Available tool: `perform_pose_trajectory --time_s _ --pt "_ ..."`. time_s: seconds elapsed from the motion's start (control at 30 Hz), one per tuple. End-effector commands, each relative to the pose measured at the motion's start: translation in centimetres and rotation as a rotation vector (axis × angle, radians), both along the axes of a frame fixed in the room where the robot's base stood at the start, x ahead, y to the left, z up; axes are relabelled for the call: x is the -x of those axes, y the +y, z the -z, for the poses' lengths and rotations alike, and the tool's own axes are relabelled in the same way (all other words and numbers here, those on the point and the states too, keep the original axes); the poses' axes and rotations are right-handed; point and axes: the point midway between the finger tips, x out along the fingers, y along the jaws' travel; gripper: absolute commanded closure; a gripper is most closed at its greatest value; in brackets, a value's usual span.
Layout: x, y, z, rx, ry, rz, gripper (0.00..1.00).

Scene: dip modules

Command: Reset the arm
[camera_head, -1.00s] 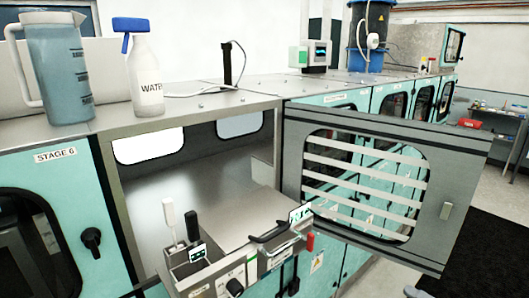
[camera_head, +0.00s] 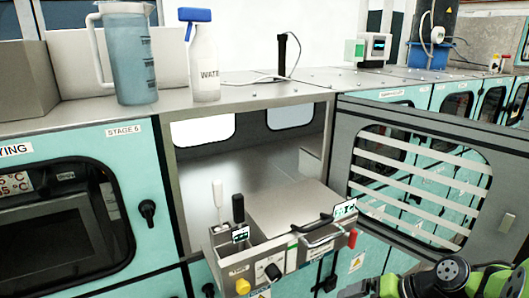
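Part of my arm (camera_head: 455,278) shows at the bottom right corner of the head view, with green and black links. My gripper is outside the picture, so I cannot see its fingers or whether it holds anything. The arm part is in front of the lower edge of the open cabinet door (camera_head: 425,180).
The door stands open to the right of a steel chamber (camera_head: 235,165). A metal unit with handles and knobs (camera_head: 285,245) juts out at the front. A blue jug (camera_head: 130,60) and a water bottle (camera_head: 204,62) stand on the counter (camera_head: 270,98).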

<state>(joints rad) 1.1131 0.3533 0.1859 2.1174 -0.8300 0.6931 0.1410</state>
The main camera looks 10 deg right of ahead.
Motion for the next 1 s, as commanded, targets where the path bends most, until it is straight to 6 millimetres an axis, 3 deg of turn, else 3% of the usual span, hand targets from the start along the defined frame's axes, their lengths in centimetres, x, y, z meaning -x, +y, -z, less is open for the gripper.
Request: perform_pose_trajectory --time_s 0.03,0.1,0.2,0.33,0.5,0.6,1.0 --pt "0.3 2.8 -1.1 0.110 0.025 -0.077 0.04" --pt "1.5 5.6 -2.3 0.251 0.049 -0.153 0.04" --pt "3.9 8.9 -4.3 0.436 0.039 -0.237 0.04" --pt "8.2 11.7 -6.7 0.625 -0.036 -0.305 0.04" --pt "12.9 12.6 -8.1 0.734 -0.153 -0.334 0.04" --pt "14.0 12.5 -8.3 0.748 -0.185 -0.337 0.04" --pt "14.2 12.4 -8.4 0.751 -0.189 -0.335 0.04"
